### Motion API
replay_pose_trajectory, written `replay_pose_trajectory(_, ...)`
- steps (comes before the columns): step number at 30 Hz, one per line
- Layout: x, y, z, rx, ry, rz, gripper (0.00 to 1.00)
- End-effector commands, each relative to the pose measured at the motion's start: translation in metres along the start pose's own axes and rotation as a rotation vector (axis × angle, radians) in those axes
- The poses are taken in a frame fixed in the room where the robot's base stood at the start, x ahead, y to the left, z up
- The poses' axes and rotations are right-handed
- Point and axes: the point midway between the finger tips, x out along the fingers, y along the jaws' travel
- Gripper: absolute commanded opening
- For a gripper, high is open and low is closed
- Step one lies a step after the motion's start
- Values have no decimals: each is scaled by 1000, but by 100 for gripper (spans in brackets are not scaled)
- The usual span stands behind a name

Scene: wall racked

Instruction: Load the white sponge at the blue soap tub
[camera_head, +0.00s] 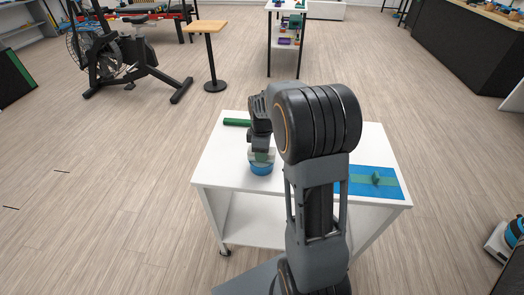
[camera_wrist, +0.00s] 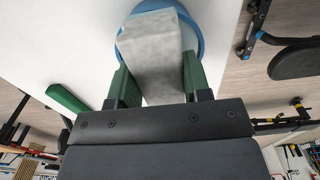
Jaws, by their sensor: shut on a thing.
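The white sponge (camera_wrist: 153,45) is a pale block between the green fingers of my gripper (camera_wrist: 157,82) in the wrist view. The gripper is shut on it. The round blue soap tub (camera_head: 261,168) stands on the white cart table, below my gripper (camera_head: 260,153) in the head view. In the wrist view the blue tub rim (camera_wrist: 202,41) shows around the far part of the sponge. The sponge is over or within the tub opening; I cannot tell whether it touches the contents. My arm hides part of the table in the head view.
The white table (camera_head: 218,165) holds a green bar (camera_head: 237,122) at the back left and a blue mat (camera_head: 390,188) with a green item (camera_head: 377,178) at the right. An exercise bike (camera_head: 125,60) and a small wooden-topped table (camera_head: 207,27) stand beyond open floor.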

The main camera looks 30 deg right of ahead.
Motion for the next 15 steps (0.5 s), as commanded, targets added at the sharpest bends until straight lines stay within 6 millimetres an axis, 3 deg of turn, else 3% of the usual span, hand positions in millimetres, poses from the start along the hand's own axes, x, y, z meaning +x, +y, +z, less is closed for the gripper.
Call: replay_pose_trajectory(15,-47,1,0,0,1,4,25)
